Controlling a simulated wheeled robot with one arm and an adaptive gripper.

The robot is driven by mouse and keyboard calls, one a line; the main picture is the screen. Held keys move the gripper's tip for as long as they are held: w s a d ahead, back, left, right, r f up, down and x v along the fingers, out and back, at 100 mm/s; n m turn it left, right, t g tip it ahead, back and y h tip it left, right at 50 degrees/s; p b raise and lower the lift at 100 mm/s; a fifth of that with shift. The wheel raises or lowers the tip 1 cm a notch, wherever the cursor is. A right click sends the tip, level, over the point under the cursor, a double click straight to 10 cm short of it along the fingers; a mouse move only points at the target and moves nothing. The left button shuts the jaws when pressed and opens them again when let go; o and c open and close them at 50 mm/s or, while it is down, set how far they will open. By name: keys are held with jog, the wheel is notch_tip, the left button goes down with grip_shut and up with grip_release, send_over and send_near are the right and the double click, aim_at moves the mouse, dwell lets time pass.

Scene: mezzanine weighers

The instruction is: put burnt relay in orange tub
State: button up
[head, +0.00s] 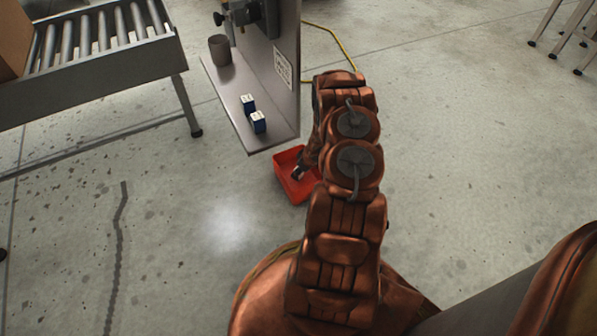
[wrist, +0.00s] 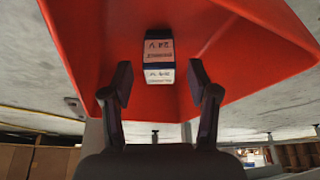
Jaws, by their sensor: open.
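The orange-red tub (head: 282,188) sits on the floor below the shelf's front edge, partly hidden by my arm. It fills the upper part of the wrist view (wrist: 90,40). A small blue and white relay (wrist: 159,57) shows against the tub's inside, ahead of the space between my fingertips. I cannot tell from its look whether it is the burnt one. My gripper (wrist: 160,85) is open, with a finger on each side and nothing clasped between them. In the head view my gripper is mostly hidden by my arm, at the tub.
Two blue, white-topped blocks (head: 247,103) (head: 258,121) stand on the metal shelf (head: 225,90), with a dark cup (head: 219,50) behind them. A roller conveyor (head: 95,50) with a cardboard box stands at upper left. A yellow cable (head: 340,45) lies behind the panel. Open floor surrounds the tub.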

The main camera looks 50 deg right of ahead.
jog(key=p+v, duration=0.2)
jog(key=v, duration=0.7)
jog(key=shift+r, duration=0.2)
jog(key=shift+a, duration=0.1)
